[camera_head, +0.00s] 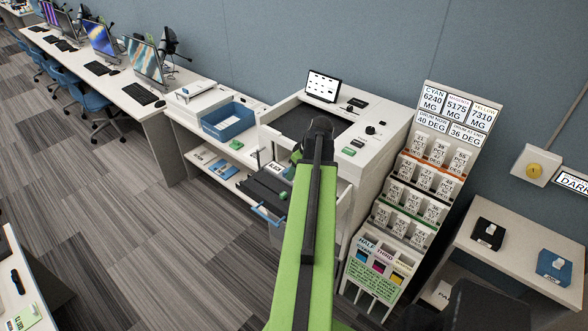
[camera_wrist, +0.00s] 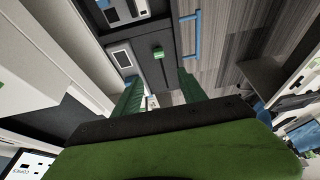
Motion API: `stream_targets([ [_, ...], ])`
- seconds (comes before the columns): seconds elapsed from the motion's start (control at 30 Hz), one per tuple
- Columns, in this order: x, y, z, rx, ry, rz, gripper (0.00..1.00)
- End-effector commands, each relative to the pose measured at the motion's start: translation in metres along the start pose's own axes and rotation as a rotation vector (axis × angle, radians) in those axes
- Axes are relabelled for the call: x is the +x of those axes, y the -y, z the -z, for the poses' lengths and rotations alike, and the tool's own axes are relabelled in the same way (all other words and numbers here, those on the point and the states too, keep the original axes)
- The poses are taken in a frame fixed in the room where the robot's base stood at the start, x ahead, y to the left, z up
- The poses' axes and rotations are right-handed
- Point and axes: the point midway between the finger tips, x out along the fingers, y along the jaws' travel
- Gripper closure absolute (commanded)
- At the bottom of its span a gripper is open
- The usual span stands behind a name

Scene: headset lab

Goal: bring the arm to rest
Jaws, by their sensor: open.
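My green arm (camera_head: 305,245) reaches up from the bottom middle of the head view, with its dark end (camera_head: 318,135) in front of the white machine (camera_head: 375,145). My gripper itself is hidden there. In the wrist view my gripper (camera_wrist: 160,88) shows two green fingers spread apart with nothing between them. Beyond the fingers is a dark pulled-out drawer (camera_wrist: 152,72) with a small green block (camera_wrist: 158,53) on it. The drawer (camera_head: 262,187) also shows left of my arm in the head view, with a blue handle (camera_head: 266,214).
A stepped rack of labelled pouches (camera_head: 418,180) stands right of the machine. A side table (camera_head: 520,248) holds a black box (camera_head: 488,234) and a blue box (camera_head: 554,266). A blue tray (camera_head: 228,121) sits on the left bench. The carpet (camera_head: 190,235) to the left is clear.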

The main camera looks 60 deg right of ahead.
Motion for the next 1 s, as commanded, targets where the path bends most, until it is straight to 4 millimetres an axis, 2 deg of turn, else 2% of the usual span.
stream_targets([
  [0.4,0.003,0.002,0.001,-0.004,0.0,0.002,0.51],
  [0.47,0.011,0.011,0.009,-0.023,0.0,0.01,0.51],
  [0.53,0.028,0.033,0.029,-0.071,0.0,0.03,0.51],
  [0.57,0.037,0.048,0.041,-0.1,0.0,0.042,0.51],
  [0.67,0.073,0.113,0.084,-0.22,0.0,0.091,0.51],
  [0.7,0.086,0.143,0.099,-0.271,0.002,0.111,0.51],
  [0.77,0.105,0.189,0.118,-0.35,0.007,0.138,0.51],
  [0.8,0.116,0.222,0.127,-0.404,0.014,0.156,0.51],
  [0.87,0.132,0.271,0.138,-0.48,0.027,0.182,0.51],
  [0.9,0.142,0.305,0.142,-0.524,0.038,0.198,0.51],
  [0.97,0.155,0.356,0.144,-0.581,0.06,0.221,0.51],
  [1.0,0.162,0.39,0.142,-0.612,0.076,0.234,0.51],
])
